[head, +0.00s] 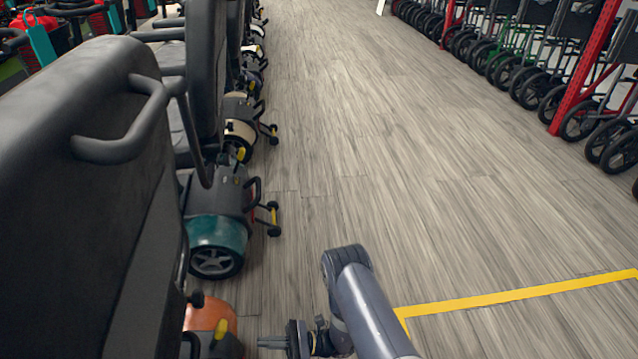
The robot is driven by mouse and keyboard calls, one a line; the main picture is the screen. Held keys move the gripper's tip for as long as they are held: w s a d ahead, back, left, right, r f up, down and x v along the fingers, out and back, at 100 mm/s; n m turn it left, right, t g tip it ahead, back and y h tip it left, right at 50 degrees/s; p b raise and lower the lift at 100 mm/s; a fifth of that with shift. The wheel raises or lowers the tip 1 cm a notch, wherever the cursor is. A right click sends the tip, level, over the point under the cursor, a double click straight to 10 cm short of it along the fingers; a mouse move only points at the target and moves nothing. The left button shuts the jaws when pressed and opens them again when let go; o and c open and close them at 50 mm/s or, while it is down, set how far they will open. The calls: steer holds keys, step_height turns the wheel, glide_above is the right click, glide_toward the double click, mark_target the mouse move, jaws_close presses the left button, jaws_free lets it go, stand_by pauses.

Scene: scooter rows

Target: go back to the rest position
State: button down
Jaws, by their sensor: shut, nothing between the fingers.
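My gripper (270,342) is low in the head view, a little left of the middle. It points left, toward the scooter with the orange rear cover (208,318). Its fingers are together with nothing between them. A strip of floor shows between the fingertips and the orange cover. My arm is bent, with its elbow above the grey floor.
A row of scooters, one with a teal cover (217,240), lines the left side. A large black seat back (75,180) fills the near left. Wheelchairs (540,60) and a red post (585,70) stand right. The wood-look aisle (400,150) between is clear; a yellow line (520,293) crosses it.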

steer(key=p+v, duration=0.1)
steer(key=v, duration=0.7)
steer(key=shift+a+f, duration=0.15)
steer(key=shift+f, duration=0.2)
steer(key=shift+r, duration=0.1)
